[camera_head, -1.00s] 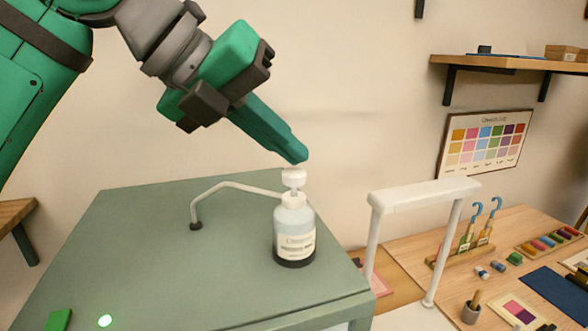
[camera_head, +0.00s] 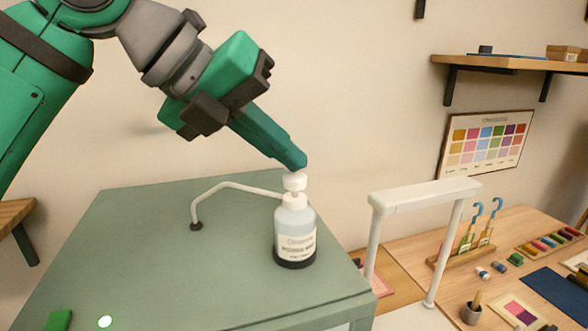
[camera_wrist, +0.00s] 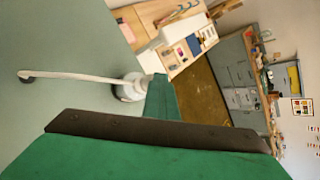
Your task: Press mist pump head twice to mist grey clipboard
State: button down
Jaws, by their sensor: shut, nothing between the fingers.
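The mist bottle (camera_head: 295,240) stands upright on the grey-green cabinet top, clear with a white label and dark base. Its white pump head (camera_head: 294,181) is on top, and a thin white tube (camera_head: 235,186) runs left from its neck to a dark nozzle end (camera_head: 196,226). My gripper (camera_head: 297,163) is shut and empty, its fingertips right on top of the pump head, seemingly touching it. In the wrist view the tube (camera_wrist: 80,76) and part of the bottle (camera_wrist: 128,88) show beside my fingers. I cannot make out a grey clipboard in these frames.
A white frame stand (camera_head: 425,195) rises to the right. A wooden table (camera_head: 400,250) beyond holds pigments and brushes.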

aim_at(286, 178)
jog(key=shift+f, duration=0.4)
dwell(0.4)
jog(key=shift+r, duration=1.25)
jog(key=shift+r, duration=0.1)
notch_tip(286, 178, up, 5)
jog(key=shift+f, duration=0.1)
dwell(0.8)
